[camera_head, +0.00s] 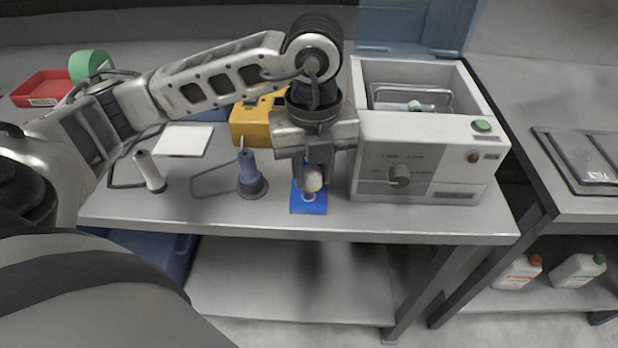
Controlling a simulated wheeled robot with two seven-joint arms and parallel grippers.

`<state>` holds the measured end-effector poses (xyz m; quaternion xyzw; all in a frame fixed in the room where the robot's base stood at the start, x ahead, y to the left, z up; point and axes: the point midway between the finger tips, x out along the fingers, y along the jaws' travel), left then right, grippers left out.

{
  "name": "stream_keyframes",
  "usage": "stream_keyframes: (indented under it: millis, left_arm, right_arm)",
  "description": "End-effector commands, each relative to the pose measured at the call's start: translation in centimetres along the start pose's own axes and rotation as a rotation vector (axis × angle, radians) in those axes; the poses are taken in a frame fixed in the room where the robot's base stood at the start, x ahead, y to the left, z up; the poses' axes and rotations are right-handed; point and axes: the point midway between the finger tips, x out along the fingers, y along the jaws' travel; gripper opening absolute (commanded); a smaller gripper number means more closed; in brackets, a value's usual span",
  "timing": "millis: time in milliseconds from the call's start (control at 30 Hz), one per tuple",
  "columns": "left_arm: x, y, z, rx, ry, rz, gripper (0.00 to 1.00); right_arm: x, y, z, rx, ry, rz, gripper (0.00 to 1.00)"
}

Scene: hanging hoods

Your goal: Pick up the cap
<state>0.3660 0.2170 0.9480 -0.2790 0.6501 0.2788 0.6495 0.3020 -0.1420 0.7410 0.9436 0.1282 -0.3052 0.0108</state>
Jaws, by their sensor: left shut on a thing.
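The cap (314,184) looks like a small whitish piece with a yellowish tint, low between the fingers of my left gripper (312,178). My left gripper points down and is shut on it. The fingers hide part of the cap. Right below is a blue block (309,207) with a pale round spot on its top, near the front edge of the table (280,222). I cannot tell whether the cap touches the block. My right gripper is not in view.
A grey machine (430,160) with a knob and an open lid stands close to the right. To the left are a blue-grey tool on a dark round base (250,178), a white-and-dark cylinder (150,172), a yellow case (252,122) and a white sheet (182,140).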

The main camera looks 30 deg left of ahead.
Motion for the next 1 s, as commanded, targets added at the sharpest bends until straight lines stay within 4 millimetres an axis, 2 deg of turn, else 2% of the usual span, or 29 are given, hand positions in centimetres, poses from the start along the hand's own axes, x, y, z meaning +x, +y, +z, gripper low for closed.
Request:
stream_keyframes:
  millis: [200, 300, 500, 700, 1000]
  left_arm:
    - [-5.0, -0.8, -4.0, 0.010, -0.005, -0.008, 0.07]
    - [-6.0, -1.2, -6.7, 0.012, -0.005, -0.006, 0.07]
    - [-7.5, -1.8, -10.4, 0.007, -0.004, -0.003, 0.07]
    - [-8.1, -2.1, -12.1, 0.002, -0.001, -0.001, 0.07]
    - [-8.2, -2.1, -12.4, -0.001, 0.000, 0.000, 0.07]
  right_arm:
    - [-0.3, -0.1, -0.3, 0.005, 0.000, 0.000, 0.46]
    - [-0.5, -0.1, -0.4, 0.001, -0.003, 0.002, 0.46]
    - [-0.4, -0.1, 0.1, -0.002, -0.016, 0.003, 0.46]
    - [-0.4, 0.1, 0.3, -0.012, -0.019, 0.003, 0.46]
    - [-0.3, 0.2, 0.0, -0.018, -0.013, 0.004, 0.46]
